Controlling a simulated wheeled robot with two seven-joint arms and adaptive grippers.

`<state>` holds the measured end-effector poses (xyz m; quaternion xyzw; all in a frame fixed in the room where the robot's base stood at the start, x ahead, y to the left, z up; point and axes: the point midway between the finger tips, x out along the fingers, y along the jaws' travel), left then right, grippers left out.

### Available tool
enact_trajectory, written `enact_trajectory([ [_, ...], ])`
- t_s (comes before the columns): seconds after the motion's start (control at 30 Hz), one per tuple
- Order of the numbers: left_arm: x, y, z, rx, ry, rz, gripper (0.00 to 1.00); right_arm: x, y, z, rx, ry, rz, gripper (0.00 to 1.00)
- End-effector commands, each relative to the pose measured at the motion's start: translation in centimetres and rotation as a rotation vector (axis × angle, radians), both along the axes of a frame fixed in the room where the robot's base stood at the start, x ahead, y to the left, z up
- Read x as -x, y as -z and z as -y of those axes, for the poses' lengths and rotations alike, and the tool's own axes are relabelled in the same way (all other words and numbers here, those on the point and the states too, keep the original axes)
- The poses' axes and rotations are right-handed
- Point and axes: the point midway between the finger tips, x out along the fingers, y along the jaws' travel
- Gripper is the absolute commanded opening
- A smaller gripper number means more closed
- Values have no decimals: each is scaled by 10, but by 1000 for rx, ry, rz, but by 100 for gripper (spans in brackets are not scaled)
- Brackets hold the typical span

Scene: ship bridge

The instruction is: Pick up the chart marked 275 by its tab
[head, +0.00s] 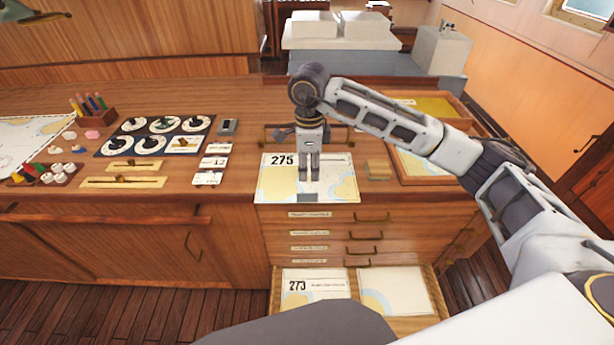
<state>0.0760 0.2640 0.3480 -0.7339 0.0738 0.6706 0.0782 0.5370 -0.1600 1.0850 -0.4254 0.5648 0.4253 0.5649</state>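The chart marked 275 (332,180) lies flat on the wooden counter top at its front edge. It is white with yellow and pale blue areas, and its number is at the upper left. A small grey tab (307,197) shows at the middle of its front edge. My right gripper (309,178) points down over the middle of the chart, with its fingertips just behind the tab in the picture. Its two fingers look close together. I cannot tell whether they touch the chart or how far they are open. My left gripper is out of view.
Below, an open drawer (350,325) holds a chart marked 273 (318,283) and another chart (392,290). A dial panel (157,135) and small cards (212,162) are at left. A tray (425,178) and small tan block (378,170) are at right.

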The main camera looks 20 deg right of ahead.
Motion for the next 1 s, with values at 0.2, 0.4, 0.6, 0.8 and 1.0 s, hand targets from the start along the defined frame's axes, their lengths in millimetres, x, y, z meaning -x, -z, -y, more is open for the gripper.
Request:
enact_trajectory([
  [0.2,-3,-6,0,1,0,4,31,1,30,0,0,1,-3,30],
  [0.4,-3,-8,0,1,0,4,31,0,49,0,0,1,-1,30],
  [0.6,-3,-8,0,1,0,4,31,0,53,0,0,0,0,30],
  [0.8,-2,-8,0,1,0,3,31,0,53,0,0,0,0,30],
  [1.0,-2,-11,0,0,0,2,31,1,59,-1,0,0,-2,30],
])
